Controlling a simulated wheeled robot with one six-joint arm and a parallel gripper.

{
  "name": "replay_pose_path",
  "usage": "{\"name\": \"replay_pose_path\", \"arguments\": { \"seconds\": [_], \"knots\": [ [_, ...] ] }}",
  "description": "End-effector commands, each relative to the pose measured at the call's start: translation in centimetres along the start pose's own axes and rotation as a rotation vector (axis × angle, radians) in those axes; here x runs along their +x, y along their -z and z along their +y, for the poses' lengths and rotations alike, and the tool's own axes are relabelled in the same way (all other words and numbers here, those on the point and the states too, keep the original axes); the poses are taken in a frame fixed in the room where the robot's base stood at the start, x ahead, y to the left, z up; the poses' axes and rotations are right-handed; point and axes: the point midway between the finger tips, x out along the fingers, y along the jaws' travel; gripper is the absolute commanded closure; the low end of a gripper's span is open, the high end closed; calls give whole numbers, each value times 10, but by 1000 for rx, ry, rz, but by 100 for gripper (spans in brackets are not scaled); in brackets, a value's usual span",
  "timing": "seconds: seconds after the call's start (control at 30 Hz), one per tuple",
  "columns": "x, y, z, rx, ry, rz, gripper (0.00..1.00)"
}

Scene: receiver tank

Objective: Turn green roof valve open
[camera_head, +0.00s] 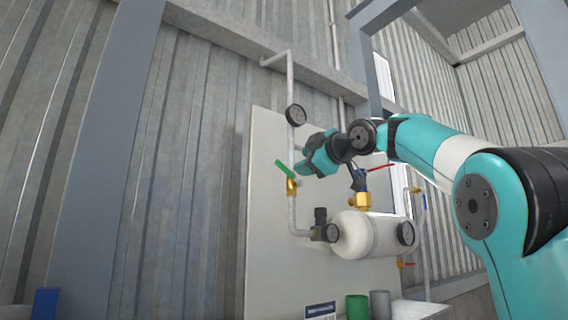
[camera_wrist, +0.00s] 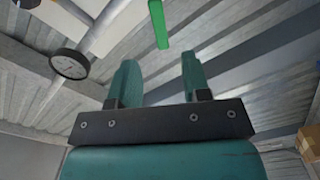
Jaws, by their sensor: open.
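The green valve handle (camera_head: 284,169) is a flat lever, tilted, on a brass valve body (camera_head: 291,187) in the vertical pipe left of the tank. In the wrist view the green handle (camera_wrist: 159,24) is at the top, beyond the fingertips and roughly in line with the gap between them. My gripper (camera_head: 308,166) is just right of the handle in the head view. In the wrist view my gripper (camera_wrist: 158,66) has its two teal fingers apart, with nothing between them. Whether a finger touches the handle cannot be told from the head view; the wrist view shows them apart.
A round gauge (camera_head: 296,115) sits on the pipe above the handle; a gauge (camera_wrist: 70,64) also shows left in the wrist view. The white tank (camera_head: 362,236) is below my gripper. A red lever (camera_head: 380,167) is behind it. Green and grey cups (camera_head: 357,307) stand below.

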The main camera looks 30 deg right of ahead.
Motion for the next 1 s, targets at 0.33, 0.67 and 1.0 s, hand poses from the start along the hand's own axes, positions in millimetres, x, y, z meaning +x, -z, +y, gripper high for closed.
{"name": "replay_pose_path", "arguments": {
  "seconds": [0.33,0.67,1.0],
  "knots": [
    [72,3,3,2,3,1,56],
    [91,0,0,0,0,0,56],
    [91,0,0,1,0,0,91]
  ]
}}
